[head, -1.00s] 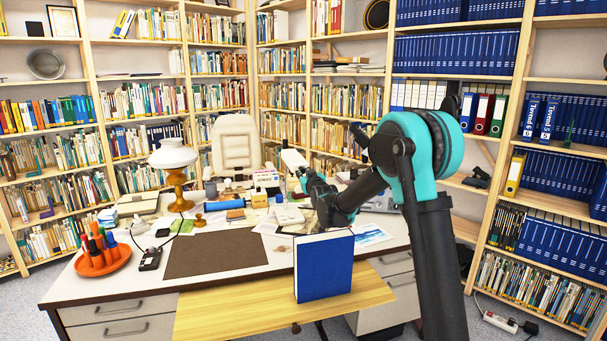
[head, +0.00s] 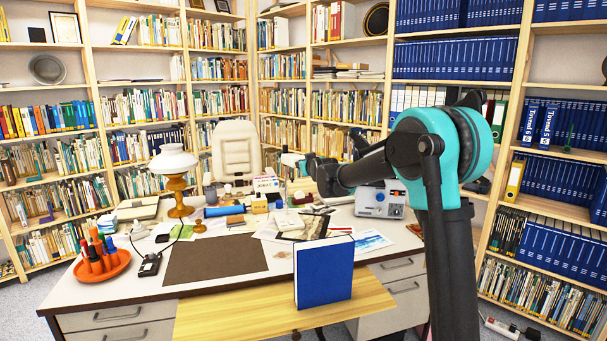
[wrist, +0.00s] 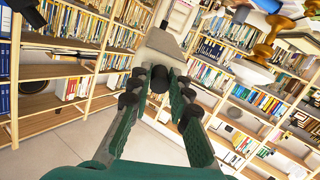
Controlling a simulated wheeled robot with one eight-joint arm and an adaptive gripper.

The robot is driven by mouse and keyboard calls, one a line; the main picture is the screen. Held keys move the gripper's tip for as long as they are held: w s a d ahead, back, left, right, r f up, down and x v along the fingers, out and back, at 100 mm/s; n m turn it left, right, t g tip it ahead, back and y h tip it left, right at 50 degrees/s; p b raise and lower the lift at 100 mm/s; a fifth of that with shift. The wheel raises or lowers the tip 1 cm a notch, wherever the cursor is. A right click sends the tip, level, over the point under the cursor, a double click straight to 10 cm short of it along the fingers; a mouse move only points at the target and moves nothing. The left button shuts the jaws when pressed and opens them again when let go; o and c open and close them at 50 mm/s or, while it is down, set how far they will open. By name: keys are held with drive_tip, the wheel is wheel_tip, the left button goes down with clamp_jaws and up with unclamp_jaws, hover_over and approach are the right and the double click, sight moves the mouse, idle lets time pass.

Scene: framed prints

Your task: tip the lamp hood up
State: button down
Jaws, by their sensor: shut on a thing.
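A pale grey piece (head: 292,158), which looks like the lamp hood, shows above the back of the desk in the head view, at the far end of my arm. My gripper (wrist: 160,79) is nearly closed in the wrist view, with a dark rounded part between its fingertips. A grey wedge-shaped surface (wrist: 164,46) lies just beyond the fingertips, probably the same hood. My arm and the desk clutter partly hide the gripper in the head view, so the exact contact is unclear. A separate brass lamp with a white shade (head: 173,160) stands at the desk's left.
The desk holds a brown mat (head: 216,258), an orange tray of bottles (head: 103,268), an upright blue book (head: 324,270) and a grey instrument (head: 380,200). A pale chair (head: 236,147) stands behind. Bookshelves line the walls.

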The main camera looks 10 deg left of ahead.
drive_tip(key=shift+w+a+r, duration=0.1)
drive_tip(key=shift+w+r, duration=0.1)
drive_tip(key=shift+r, duration=0.9)
drive_tip(key=c, duration=1.4)
unclamp_jaws()
drive_tip(key=v, duration=1.2)
